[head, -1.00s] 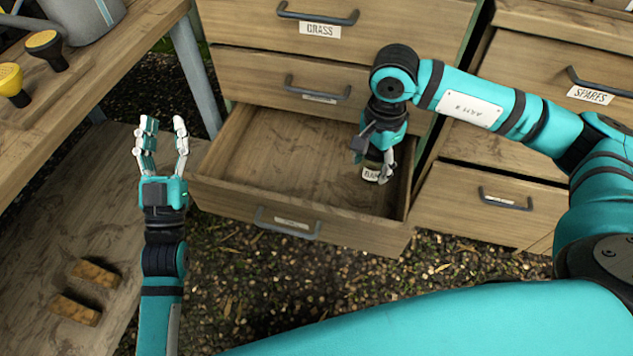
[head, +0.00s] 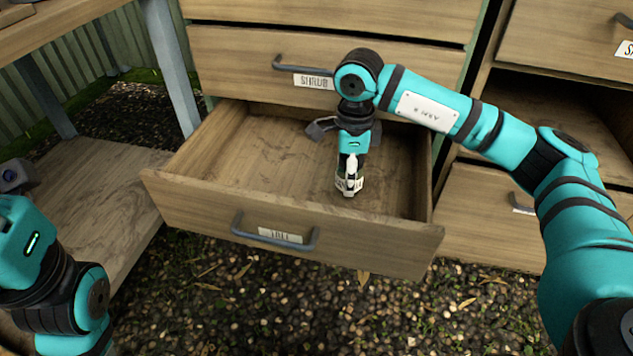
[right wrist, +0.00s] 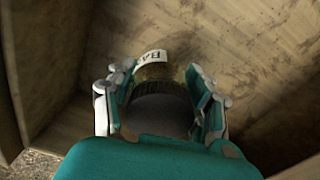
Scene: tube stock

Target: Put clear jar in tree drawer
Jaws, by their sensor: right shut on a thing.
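The clear jar (head: 349,188) has a dark lid and a pale label; part of the lettering, "BA", shows in the right wrist view (right wrist: 152,70). My right gripper (head: 349,175) is shut on it from above, with fingers on both sides of the lid in the right wrist view. The jar is inside the open, otherwise empty drawer (head: 285,215), right of its middle. I cannot tell whether it touches the drawer floor. The drawer's front label is hard to read. My left arm is at the left edge; its fingers are out of frame.
A shut drawer labelled "SHRUB" (head: 235,62) is directly above the open one. More drawers stand at the right. A wooden bench with a low shelf (head: 110,205) is at the left. The left part of the open drawer is free.

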